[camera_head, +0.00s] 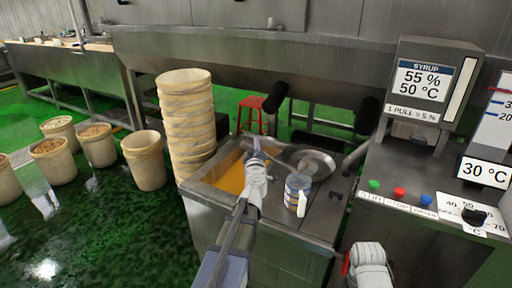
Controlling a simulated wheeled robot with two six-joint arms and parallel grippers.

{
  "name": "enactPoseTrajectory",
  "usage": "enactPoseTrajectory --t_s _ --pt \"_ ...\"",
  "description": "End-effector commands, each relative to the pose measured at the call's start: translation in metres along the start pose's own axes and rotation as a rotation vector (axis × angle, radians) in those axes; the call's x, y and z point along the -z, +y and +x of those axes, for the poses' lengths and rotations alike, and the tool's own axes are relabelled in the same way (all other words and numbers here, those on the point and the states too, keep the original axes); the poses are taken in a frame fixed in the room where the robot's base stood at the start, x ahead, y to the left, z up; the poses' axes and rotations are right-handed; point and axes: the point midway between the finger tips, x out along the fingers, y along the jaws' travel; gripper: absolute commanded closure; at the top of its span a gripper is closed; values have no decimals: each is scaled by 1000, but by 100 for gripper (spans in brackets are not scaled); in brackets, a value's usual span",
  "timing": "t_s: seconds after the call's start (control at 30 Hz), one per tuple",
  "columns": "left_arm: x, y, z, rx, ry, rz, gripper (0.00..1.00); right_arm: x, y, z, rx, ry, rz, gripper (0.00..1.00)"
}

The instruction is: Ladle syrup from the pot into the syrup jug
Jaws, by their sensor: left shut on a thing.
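An amber liquid (232,179) lies in an open rectangular basin in the steel counter. A round steel pan-like vessel (316,160) sits to its right; I cannot tell which of the two is the pot. The jug (292,187), pale with a white handle and a label, stands upright on the counter in front of the round vessel. My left gripper (256,157) is over the counter between the amber liquid and the jug. It is shut on a small purple-grey thing (257,144), mostly hidden; I cannot tell whether it is the ladle. My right gripper (368,255) is low at right, its fingers unclear.
A tall stack of beige tubs (187,115) stands left of the basin. Several tubs (145,160) stand on the green floor. At right is a control panel with buttons (399,193) and a syrup display (422,80). A red stool (252,112) stands behind.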

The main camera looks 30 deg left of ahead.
Motion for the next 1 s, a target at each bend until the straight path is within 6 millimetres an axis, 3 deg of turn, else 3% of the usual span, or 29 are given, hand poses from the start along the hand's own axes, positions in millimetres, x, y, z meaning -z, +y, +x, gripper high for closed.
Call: enactPoseTrajectory --t_s 1.0 --pt "-17 -58 0 0 0 -259 100 3 -6 57 0 0 0 100"
